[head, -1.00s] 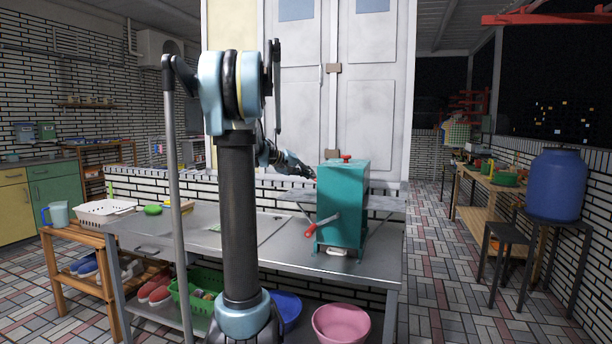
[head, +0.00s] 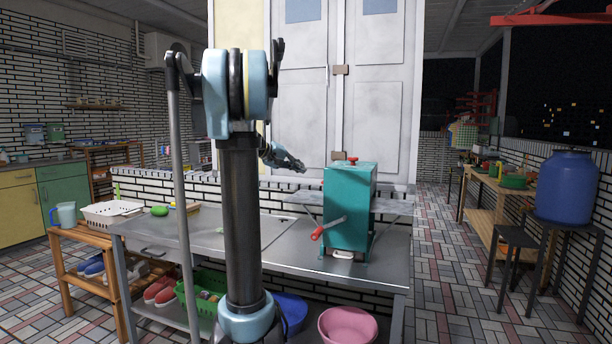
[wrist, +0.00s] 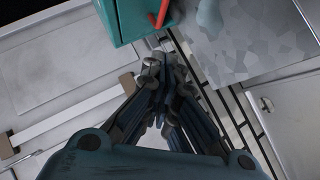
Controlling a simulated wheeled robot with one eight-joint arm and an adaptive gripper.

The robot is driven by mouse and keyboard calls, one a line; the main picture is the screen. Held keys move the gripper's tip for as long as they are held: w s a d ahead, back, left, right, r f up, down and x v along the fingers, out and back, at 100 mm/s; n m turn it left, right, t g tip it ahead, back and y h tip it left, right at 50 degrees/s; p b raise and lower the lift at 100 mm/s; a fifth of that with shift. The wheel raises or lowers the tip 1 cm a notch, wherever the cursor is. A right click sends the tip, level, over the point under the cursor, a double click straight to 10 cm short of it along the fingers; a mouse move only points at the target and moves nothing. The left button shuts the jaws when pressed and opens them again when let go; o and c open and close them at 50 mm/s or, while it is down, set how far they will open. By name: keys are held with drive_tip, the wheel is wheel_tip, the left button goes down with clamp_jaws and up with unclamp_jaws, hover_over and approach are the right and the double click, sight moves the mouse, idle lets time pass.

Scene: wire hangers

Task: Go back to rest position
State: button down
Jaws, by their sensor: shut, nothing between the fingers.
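My gripper (head: 299,167) shows in the head view behind my upright arm link, in front of the white doors and to the left of the teal box. In the wrist view my gripper (wrist: 163,70) has its fingers together with nothing between them. The teal box (head: 347,208), with a red knob on top and a red-handled crank on its front, stands on the metal table (head: 278,262). The teal box also shows at the top of the wrist view (wrist: 130,18). My gripper is apart from it in the head view.
White double doors (head: 379,125) rise behind the table. A pink basin (head: 347,327) and a green basket sit below. A white basket (head: 110,214) is on the wooden rack at left. A blue barrel (head: 567,187) stands at right. The tiled aisle right of the table is clear.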

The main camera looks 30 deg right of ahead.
drive_tip(key=shift+v, duration=2.65)
drive_tip(key=s+a+f+n+t+y, duration=0.1)
drive_tip(key=s+a+f+n+y, duration=0.4)
drive_tip(key=s+a+f+y, duration=0.8)
drive_tip(key=s+a+f, duration=1.9)
drive_tip(key=a+f, duration=0.2)
drive_tip(key=shift+t, duration=0.3)
drive_tip(key=shift+s+a+f, duration=0.1)
drive_tip(key=shift+s, duration=0.05)
